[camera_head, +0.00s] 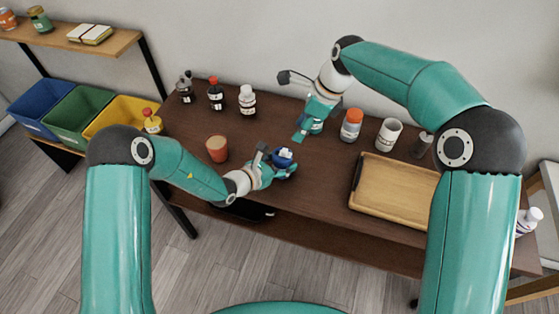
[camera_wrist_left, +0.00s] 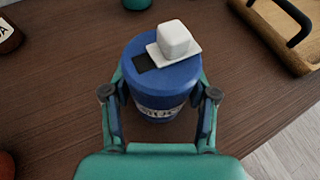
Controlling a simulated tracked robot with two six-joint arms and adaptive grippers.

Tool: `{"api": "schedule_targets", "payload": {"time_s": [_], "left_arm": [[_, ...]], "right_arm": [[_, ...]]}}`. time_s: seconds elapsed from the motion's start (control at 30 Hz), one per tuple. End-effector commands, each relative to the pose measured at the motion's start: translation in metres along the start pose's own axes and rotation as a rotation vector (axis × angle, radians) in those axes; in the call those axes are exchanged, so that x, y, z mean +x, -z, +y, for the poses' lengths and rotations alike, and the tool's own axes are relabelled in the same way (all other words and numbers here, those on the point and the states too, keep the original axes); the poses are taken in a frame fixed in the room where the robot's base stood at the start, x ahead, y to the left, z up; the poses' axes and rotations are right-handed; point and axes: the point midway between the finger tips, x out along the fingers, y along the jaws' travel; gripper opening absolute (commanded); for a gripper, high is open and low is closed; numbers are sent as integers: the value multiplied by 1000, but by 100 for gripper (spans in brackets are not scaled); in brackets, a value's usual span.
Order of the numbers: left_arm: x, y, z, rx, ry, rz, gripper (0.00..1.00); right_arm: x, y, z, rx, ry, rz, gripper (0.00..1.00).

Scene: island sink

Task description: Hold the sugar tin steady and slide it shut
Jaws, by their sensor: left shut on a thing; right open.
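The sugar tin (camera_wrist_left: 160,75) is a blue upright can with a partly hidden white label, standing on the brown table. On its top, a white square slider with a knob (camera_wrist_left: 174,42) sits toward the back right. A dark opening (camera_wrist_left: 144,61) shows uncovered beside the slider. My left gripper (camera_wrist_left: 160,108) is shut on the tin, one finger on each side. In the head view the tin (camera_head: 284,155) is small and partly hidden by my left gripper (camera_head: 277,168). My right gripper (camera_head: 306,132) is open and empty, behind and slightly right of the tin, apart from it.
A wooden tray (camera_head: 395,193) lies to the right. An orange-brown cup (camera_head: 217,148) stands left of the tin. An orange-lidded jar (camera_head: 351,125) and a white mug (camera_head: 388,135) stand right of my right gripper. Several bottles (camera_head: 216,94) line the back left.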

Motion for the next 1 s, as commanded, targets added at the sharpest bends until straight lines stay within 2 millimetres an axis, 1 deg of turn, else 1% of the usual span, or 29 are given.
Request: {"api": "schedule_targets", "payload": {"time_s": [0.2, 0.27, 0.37, 0.47, 0.57, 0.8, 1.0], "left_arm": [[0, 0, 0, -1, 0, 1, 19], [0, 1, 0, -1, 0, 1, 19], [0, 0, 0, 0, 0, 1, 19], [0, 0, 0, 0, 0, 0, 19], [0, 0, 0, 0, 0, 0, 19], [0, 0, 0, 0, 0, 0, 19], [0, 0, 0, 0, 0, 1, 19]], "right_arm": [[-22, 2, 4, 41, 35, -36, 44], [-23, 2, 4, 49, 40, -43, 44], [-18, 2, 4, 50, 38, -43, 44], [-6, 2, 4, 49, 37, -42, 44], [10, 1, 4, 49, 36, -41, 44], [56, -1, 2, 49, 36, -41, 44], [84, -2, 0, 48, 38, -42, 44]]}}
